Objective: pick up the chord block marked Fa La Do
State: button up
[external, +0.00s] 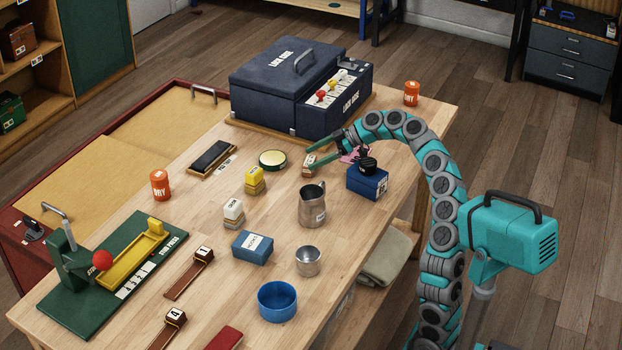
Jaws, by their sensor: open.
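My gripper (313,162) reaches in from the right over the far middle of the table, its green fingers apart. A small light block (308,163) with a dark marking shows at the fingertips, seemingly between them; I cannot tell whether they touch it. Its marking is too small to read. A block with a yellow top (255,180) and a block with a white top (233,212) stand to the left and nearer the front. Their lettering is unreadable too, so I cannot tell which block is marked Fa La Do.
A dark blue case (285,80) stands behind my gripper. A blue box (368,182) with a black knob is close on the right. A round tin (272,160) lies left, a metal pitcher (312,206) in front. A green press (105,270) occupies the front left.

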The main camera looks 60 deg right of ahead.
jog(key=x, duration=0.5)
jog(key=shift+w+a+f+p, duration=0.1)
jog(key=shift+f+p, duration=0.2)
jog(key=shift+f, duration=0.25)
jog(key=c, duration=1)
jog(key=shift+r, duration=0.1)
